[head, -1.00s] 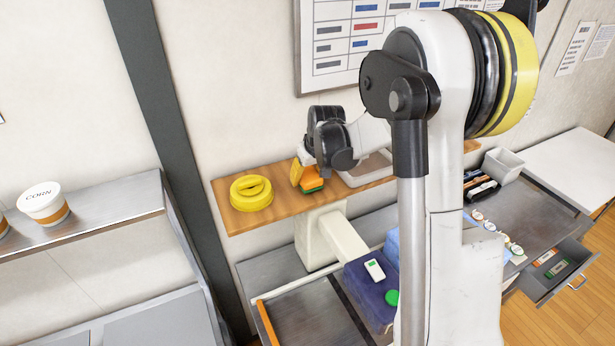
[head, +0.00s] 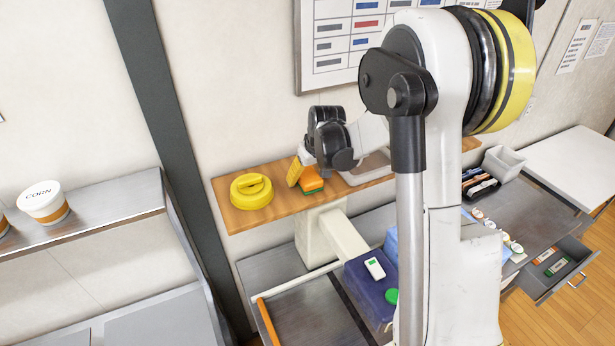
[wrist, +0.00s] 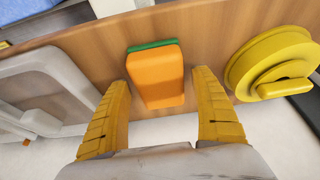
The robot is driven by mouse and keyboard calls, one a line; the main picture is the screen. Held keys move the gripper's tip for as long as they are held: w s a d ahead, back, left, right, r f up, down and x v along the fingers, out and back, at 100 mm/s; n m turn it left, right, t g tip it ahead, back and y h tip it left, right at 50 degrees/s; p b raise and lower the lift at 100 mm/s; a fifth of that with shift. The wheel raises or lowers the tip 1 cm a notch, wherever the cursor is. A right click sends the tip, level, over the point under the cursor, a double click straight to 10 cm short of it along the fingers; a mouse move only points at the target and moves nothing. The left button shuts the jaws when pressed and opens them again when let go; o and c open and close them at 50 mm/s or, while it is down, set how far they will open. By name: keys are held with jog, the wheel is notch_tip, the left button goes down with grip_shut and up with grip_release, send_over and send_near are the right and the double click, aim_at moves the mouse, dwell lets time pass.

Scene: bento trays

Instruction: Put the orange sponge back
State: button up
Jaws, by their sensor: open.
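The orange sponge (head: 310,180) with a green underside lies on the wooden shelf (head: 230,216), between a yellow round object and a pale tray. It also shows in the wrist view (wrist: 156,78), with its green layer against the wood. My gripper (wrist: 163,105) is open, its two yellow fingers on either side of the sponge's near end, with gaps visible on both sides. In the head view my gripper (head: 302,172) is just above and beside the sponge, and one finger partly hides it.
The yellow round object (head: 251,192) stands left of the sponge. The pale tray (wrist: 45,85) is on its other side, partly hidden by my arm in the head view. Below are a dark blue cloth stack (head: 364,292) and a metal counter (head: 305,310). An open drawer (head: 547,272) is at right.

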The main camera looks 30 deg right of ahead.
jog(key=b+v, duration=0.1)
jog(key=v, duration=1)
jog(key=shift+s, duration=0.15)
jog(key=s+a+r+t, duration=0.1)
jog(key=s+a+r, duration=0.4)
jog(key=s+a, duration=0.5)
jog(key=s+a+f+t, duration=0.1)
jog(key=s, duration=0.6)
jog(key=s+a+f, duration=0.2)
jog(key=s, duration=0.5)
jog(key=shift+t, duration=0.4)
jog(key=shift+f, duration=0.1)
jog(key=shift+s, duration=0.15)
